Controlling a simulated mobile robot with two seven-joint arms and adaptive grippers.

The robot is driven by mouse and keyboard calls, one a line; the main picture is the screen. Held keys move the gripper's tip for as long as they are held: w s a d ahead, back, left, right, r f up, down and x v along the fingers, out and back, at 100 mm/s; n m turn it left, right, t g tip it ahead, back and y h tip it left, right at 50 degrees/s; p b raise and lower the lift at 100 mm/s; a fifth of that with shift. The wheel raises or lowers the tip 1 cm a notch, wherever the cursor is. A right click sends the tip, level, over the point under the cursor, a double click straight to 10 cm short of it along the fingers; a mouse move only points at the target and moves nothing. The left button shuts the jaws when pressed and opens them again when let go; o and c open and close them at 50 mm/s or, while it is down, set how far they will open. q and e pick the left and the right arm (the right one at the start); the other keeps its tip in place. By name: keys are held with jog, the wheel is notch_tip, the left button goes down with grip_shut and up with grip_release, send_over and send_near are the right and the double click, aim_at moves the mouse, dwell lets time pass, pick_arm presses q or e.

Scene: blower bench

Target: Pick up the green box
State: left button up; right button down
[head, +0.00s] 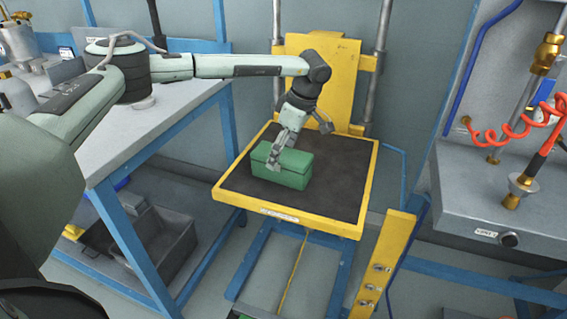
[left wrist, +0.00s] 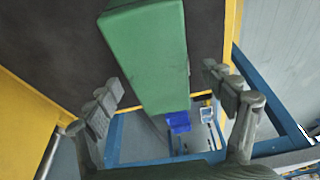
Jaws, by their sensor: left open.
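The green box (head: 292,168) sits on the dark top of a yellow-framed lift table (head: 335,183). My left gripper (head: 298,146) is over the box, with one finger in front of part of its top. In the left wrist view, the green box (left wrist: 148,55) reaches down from the top edge into the space between the two spread fingers of the left gripper (left wrist: 165,88). The fingers are open, with a visible gap on each side of the box. My right gripper is in neither view.
A grey workbench (head: 150,125) with blue legs stands at left. A grey bench (head: 500,190) with red coiled hose and brass fittings stands at right. The table top around the box is clear.

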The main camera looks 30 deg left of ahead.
pick_arm(q)
jog(key=x, duration=0.4)
jog(key=shift+f, duration=0.55)
jog(key=shift+a, duration=0.1)
jog(key=c, duration=0.4)
jog(key=shift+w, duration=0.1)
grip_shut()
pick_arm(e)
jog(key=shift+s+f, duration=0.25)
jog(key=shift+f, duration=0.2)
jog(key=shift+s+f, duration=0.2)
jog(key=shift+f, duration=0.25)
